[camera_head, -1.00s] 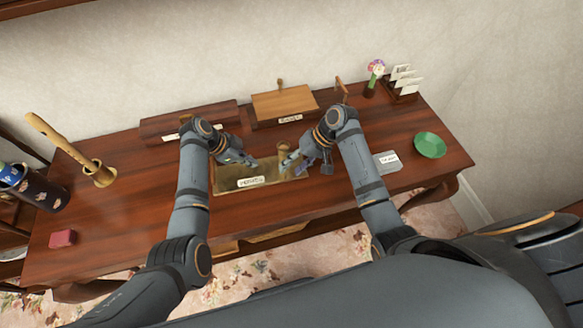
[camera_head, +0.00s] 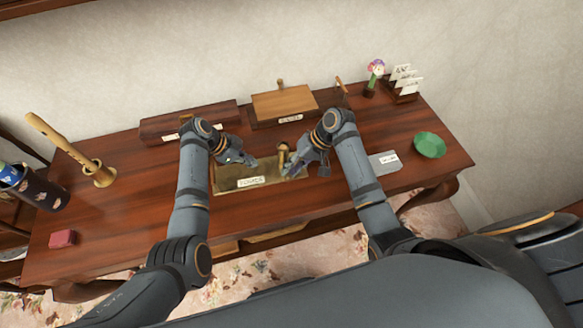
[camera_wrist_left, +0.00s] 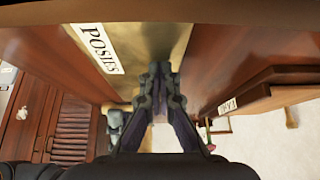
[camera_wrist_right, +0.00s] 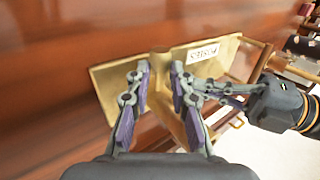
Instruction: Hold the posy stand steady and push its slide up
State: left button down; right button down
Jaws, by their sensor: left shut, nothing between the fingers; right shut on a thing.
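The posy stand (camera_head: 228,184) is a brass, plate-like piece at the middle of the desk, with a label reading POSIES in the wrist views. It also shows in the right wrist view (camera_wrist_right: 115,75). An upright brass piece, seemingly its slide (camera_head: 283,150), stands at its right part. My right gripper (camera_head: 293,168) is shut on this brass piece (camera_wrist_right: 160,60); the contact is partly hidden by the fingers. My left gripper (camera_head: 253,161) is shut and empty, its tips close over or against the stand's brass face (camera_wrist_left: 145,45); I cannot tell if they touch.
A wooden box (camera_head: 284,104) and a long dark box (camera_head: 180,122) stand behind. A green dish (camera_head: 430,145), grey labelled block (camera_head: 383,163), flower holder (camera_head: 375,72) and card rack (camera_head: 404,93) are right. A brass pot (camera_head: 98,175) and red block (camera_head: 63,238) are left.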

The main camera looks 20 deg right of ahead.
pick_arm(q)
jog(key=shift+s+a+f, duration=0.1)
jog(key=shift+s+f, duration=0.15)
jog(key=shift+f, duration=0.15)
pick_arm(e)
jog(key=shift+r, duration=1.75)
jog(key=c, duration=1.2)
grip_release()
jog(key=shift+o, duration=0.2)
jog(key=v, duration=1.2)
jog(key=shift+s, duration=0.15)
pick_arm(q)
jog(key=shift+r, duration=0.15)
pick_arm(e)
jog(key=shift+r, duration=0.2)
